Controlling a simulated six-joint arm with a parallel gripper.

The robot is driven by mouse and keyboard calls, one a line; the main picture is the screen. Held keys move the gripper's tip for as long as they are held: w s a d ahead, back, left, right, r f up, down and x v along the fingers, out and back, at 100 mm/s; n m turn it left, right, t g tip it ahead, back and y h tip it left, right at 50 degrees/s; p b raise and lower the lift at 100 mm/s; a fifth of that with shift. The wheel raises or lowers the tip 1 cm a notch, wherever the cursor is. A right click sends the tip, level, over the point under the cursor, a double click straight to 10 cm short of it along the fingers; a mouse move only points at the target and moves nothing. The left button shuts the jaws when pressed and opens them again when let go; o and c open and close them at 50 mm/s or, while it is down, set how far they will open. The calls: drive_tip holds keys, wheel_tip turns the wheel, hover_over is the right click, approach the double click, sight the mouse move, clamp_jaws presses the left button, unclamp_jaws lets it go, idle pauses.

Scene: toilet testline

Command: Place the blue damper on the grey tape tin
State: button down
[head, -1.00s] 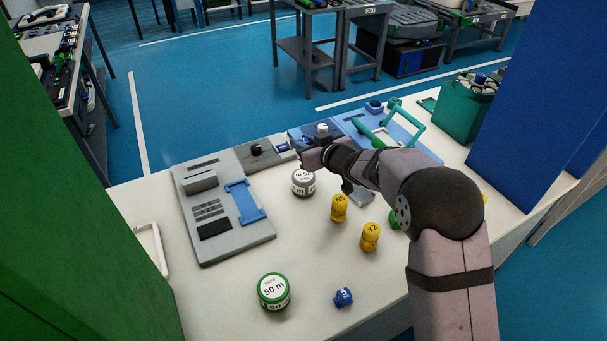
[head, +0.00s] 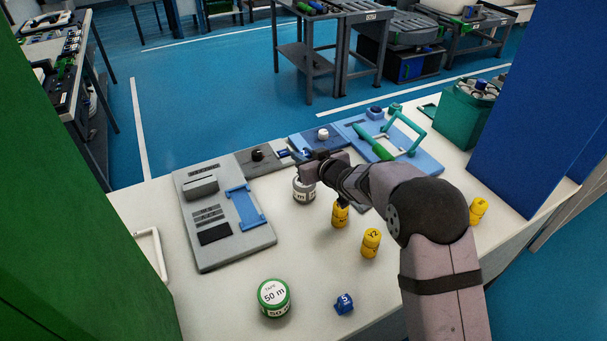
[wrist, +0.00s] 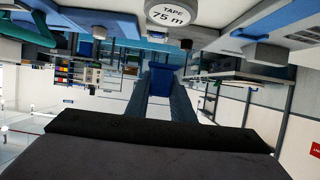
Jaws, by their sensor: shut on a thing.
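The grey tape tin (head: 303,194) stands upright on the white bench, right of the grey panel. Its white lid reads "TAPE 75 m" at the top of the upside-down wrist view (wrist: 172,13). My gripper (head: 306,155) is just above and behind the tin in the head view and hides part of its top. In the wrist view its two dark blue fingers (wrist: 167,90) are shut on the blue damper (wrist: 164,76), a small blue piece at their tips. The damper looks apart from the tin. In the head view the gripper mostly hides it.
A grey panel (head: 212,241) lies left. Yellow cylinders (head: 371,243) stand right of the tin, one partly behind my arm. A green tape tin (head: 274,299) and a blue block (head: 344,303) are in front. A blue tray with a green handle (head: 420,158) lies behind.

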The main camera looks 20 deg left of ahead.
drive_tip(key=shift+f+p, duration=0.3)
drive_tip(key=shift+f, duration=2.8)
drive_tip(key=shift+f, duration=0.15)
drive_tip(key=c, duration=1.5)
unclamp_jaws()
drive_tip(key=shift+c, duration=0.2)
drive_tip(key=shift+r, duration=0.25)
drive_tip(key=shift+s+d, duration=0.15)
drive_tip(key=shift+d, duration=0.05)
drive_tip(key=b+v, duration=0.2)
drive_tip(key=v, duration=0.9)
drive_tip(key=shift+s+d, duration=0.2)
drive_tip(key=shift+s, duration=0.05)
